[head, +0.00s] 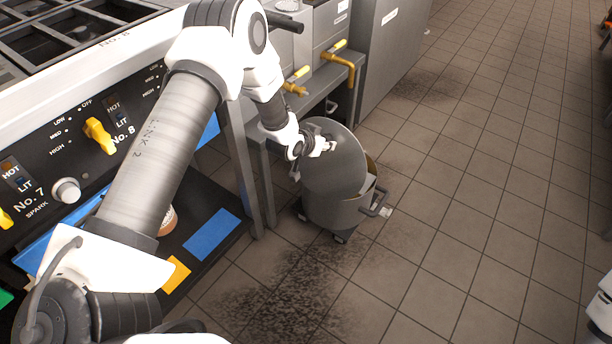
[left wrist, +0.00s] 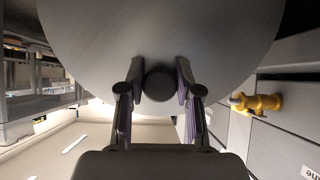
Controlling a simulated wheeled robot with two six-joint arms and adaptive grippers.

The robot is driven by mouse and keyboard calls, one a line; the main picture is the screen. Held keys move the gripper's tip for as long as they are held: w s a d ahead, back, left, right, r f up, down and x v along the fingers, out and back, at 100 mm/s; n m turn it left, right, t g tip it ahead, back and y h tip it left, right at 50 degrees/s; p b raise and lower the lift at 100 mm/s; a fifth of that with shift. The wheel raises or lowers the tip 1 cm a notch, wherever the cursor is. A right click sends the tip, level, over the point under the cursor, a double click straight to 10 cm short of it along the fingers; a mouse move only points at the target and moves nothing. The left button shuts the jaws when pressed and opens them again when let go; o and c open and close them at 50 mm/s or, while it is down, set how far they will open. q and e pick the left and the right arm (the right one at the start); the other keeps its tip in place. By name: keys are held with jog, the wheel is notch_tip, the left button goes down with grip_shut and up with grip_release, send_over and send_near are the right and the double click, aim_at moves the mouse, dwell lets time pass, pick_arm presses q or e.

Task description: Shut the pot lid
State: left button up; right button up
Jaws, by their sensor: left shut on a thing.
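The pot (head: 338,212) is a grey round vessel with a side handle, standing low on the floor beside the counter. Its round grey lid (head: 338,165) is tilted up steeply over the pot, with a gap at the right where the pale inside shows. My left gripper (head: 326,147) is at the upper face of the lid. In the left wrist view the lid (left wrist: 160,35) fills the top, and my left gripper (left wrist: 158,90) is shut around its dark round knob (left wrist: 159,83). My right gripper is not in view.
A stove front with yellow knobs (head: 99,136) lies at the left. Fryer units with yellow valves (head: 340,66) stand behind the pot; one valve (left wrist: 256,103) also shows in the left wrist view. The tiled floor (head: 480,200) to the right is clear.

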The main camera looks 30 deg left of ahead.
aim_at(333, 136)
pick_arm(q)
jog(key=shift+w+d+f+b, duration=0.15)
jog(key=shift+w+b, duration=0.1)
jog(key=shift+w, duration=0.3)
jog(key=shift+w+a+f+b, duration=0.1)
jog(key=shift+w+f+b, duration=0.1)
jog(key=shift+w, duration=0.3)
jog(key=shift+w+r, duration=0.1)
jog(key=shift+w, duration=0.25)
jog(key=b+x, duration=0.2)
jog(key=shift+w, duration=0.4)
jog(key=shift+w+d, duration=0.1)
jog(key=shift+w, duration=0.45)
